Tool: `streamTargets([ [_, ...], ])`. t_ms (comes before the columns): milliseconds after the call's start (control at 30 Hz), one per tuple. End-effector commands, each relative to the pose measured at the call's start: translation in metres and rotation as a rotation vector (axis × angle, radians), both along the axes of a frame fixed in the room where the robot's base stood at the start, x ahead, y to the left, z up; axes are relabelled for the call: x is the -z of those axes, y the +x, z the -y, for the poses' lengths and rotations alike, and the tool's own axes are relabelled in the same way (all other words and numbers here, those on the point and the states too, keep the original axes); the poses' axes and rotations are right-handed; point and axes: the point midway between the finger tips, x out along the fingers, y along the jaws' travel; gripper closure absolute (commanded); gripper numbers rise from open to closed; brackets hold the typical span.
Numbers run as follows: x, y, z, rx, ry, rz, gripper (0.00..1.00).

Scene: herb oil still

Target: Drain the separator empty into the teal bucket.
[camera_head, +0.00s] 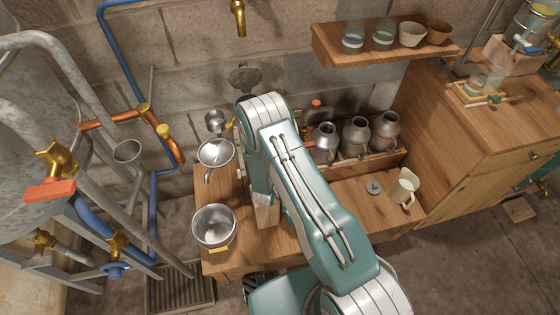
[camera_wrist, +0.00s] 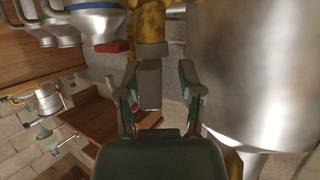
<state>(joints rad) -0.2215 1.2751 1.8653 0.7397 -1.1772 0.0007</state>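My gripper (camera_wrist: 158,82) is open in the wrist view, its two fingers standing apart on either side of a grey block-like piece (camera_wrist: 150,85). That piece lines up below a yellow-brass fitting (camera_wrist: 152,48); a gap shows beside the right finger. I cannot tell if the left finger touches it. A large shiny metal vessel (camera_wrist: 250,65) is close by on the right and may be the separator. In the head view my arm hides my gripper and most of what is behind it.
A steel pot (camera_head: 214,226) and a strainer-like pan (camera_head: 215,153) are left of my arm. Several metal cans (camera_head: 355,135) and a cream jug (camera_head: 403,188) are right of it. A shelf (camera_head: 370,50) holds jars and cups. Pipes with brass valves (camera_head: 58,157) stand at left.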

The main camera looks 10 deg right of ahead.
Motion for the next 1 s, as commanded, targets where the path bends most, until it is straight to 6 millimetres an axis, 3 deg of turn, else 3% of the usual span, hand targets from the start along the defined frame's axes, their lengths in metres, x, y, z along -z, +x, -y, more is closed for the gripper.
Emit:
streamTargets([
  [33, -0.0001, 0.0000, 0.0012, 0.001, 0.001, -0.001, 0.86],
  [67, -0.0001, -0.0002, 0.0015, 0.002, 0.002, 0.000, 1.00],
  [567, -0.0001, 0.0002, 0.0009, -0.044, -0.001, -0.001, 1.00],
  [1000, -0.0006, 0.0005, 0.0022, -0.365, -0.001, 0.000, 1.00],
])
